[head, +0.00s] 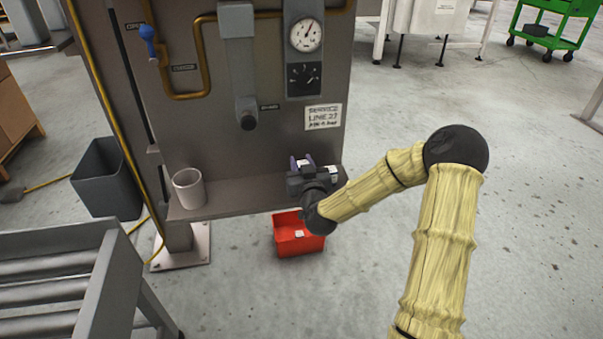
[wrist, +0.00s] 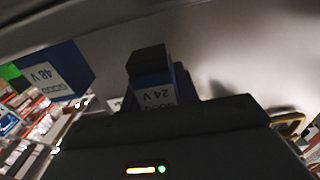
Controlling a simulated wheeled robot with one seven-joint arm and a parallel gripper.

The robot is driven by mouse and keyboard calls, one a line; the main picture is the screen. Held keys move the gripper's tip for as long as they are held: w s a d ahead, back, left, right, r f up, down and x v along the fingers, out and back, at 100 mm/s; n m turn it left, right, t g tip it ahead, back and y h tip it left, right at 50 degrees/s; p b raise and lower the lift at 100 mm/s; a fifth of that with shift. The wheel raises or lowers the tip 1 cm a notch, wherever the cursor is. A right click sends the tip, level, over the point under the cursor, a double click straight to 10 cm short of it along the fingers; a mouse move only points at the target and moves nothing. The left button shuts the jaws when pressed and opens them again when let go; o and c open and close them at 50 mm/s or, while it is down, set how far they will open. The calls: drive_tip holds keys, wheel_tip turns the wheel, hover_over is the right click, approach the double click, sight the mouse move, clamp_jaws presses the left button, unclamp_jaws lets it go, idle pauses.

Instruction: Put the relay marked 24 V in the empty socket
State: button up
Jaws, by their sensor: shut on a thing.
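The relay marked 24 V (wrist: 155,96) is a blue block with a pale label, at the middle of the wrist view. My gripper (wrist: 148,62) is shut on it; a dark fingertip covers part of it. A second blue relay, marked 48 V (wrist: 57,72), stands apart to the left in the wrist view. In the head view my gripper (head: 304,165) is low in front of the grey panel, just over the right end of its shelf. The relays are too small or hidden to read there. I cannot make out the empty socket in either view.
A pale cup (head: 189,190) stands on the left of the shelf (head: 240,196). A red bin (head: 285,246) with a small white item is on the floor below. The panel (head: 215,130) carries a gauge (head: 306,35), a knob and brass pipes. A roller conveyor (head: 60,290) is lower left.

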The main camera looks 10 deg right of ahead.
wheel_tip(320, 180, down, 3)
drive_tip(key=shift+r+b, duration=0.1)
drive_tip(key=shift+b, duration=0.8)
drive_tip(key=shift+w+f+b, duration=0.2)
drive_tip(key=shift+f+b, duration=0.1)
drive_tip(key=shift+b, duration=0.15)
drive_tip(key=shift+r, duration=0.1)
drive_tip(key=o, duration=0.5)
drive_tip(key=shift+f, duration=0.2)
drive_tip(key=o, duration=0.5)
drive_tip(key=shift+f, duration=0.1)
